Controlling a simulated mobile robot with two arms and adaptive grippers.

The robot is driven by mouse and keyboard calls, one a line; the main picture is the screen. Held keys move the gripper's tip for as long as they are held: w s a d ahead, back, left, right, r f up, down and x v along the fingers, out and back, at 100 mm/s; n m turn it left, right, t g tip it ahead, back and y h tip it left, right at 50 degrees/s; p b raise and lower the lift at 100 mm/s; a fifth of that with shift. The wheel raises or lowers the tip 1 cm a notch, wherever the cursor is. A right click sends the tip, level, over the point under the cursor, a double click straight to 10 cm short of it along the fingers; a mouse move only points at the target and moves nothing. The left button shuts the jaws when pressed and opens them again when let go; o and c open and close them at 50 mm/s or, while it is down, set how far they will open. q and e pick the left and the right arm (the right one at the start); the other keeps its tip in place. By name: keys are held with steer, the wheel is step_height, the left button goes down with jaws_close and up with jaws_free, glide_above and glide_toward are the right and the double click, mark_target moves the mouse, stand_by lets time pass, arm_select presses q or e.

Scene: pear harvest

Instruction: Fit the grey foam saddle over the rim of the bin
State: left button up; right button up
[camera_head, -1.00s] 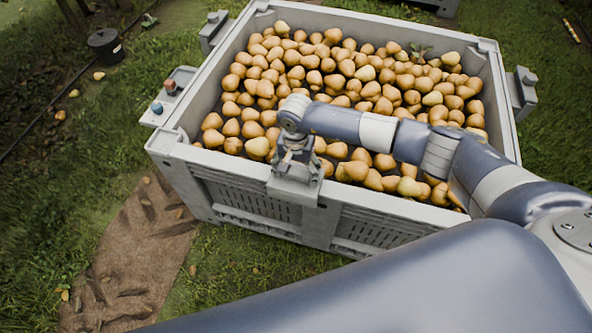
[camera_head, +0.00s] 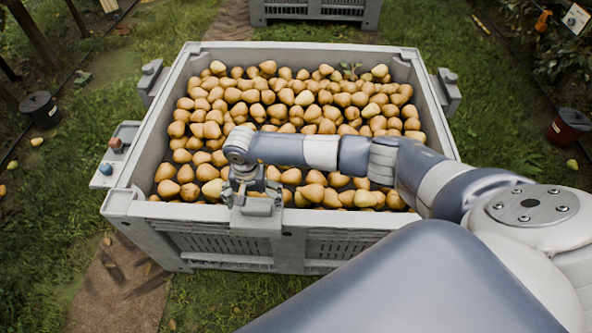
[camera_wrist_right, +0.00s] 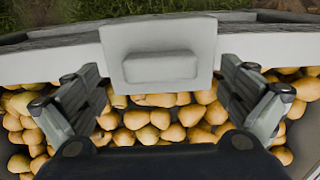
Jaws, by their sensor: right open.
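The grey foam saddle (camera_head: 257,224) sits over the near rim of the pear-filled grey bin (camera_head: 345,218), left of the rim's middle. In the right wrist view the saddle (camera_wrist_right: 160,38) looks square to the rim, with a raised block on its face. My right gripper (camera_head: 257,194) is just above and behind it, over the pears. The underside of the saddle is hidden. My left gripper is not in view.
Pears (camera_head: 300,110) fill the bin close below the gripper. A side shelf (camera_head: 120,150) with a red and a blue item juts from the bin's left. Another bin (camera_head: 315,10) stands behind. A black bucket (camera_head: 40,108) and a red bucket (camera_head: 568,127) stand on the grass.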

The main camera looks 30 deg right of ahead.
step_height(320, 180, up, 11)
steer(key=p, duration=0.7)
steer(key=s+d+r+n+p, duration=0.1)
steer(key=s+d+r+n, duration=0.1)
steer(key=s+r, duration=0.3)
steer(key=s+d+r+n+p, duration=0.2)
steer(key=s+r+n, duration=0.2)
steer(key=s, duration=0.8)
steer(key=shift+s+r+n, duration=0.15)
steer(key=shift+r+n, duration=0.15)
steer(key=shift+r, duration=0.25)
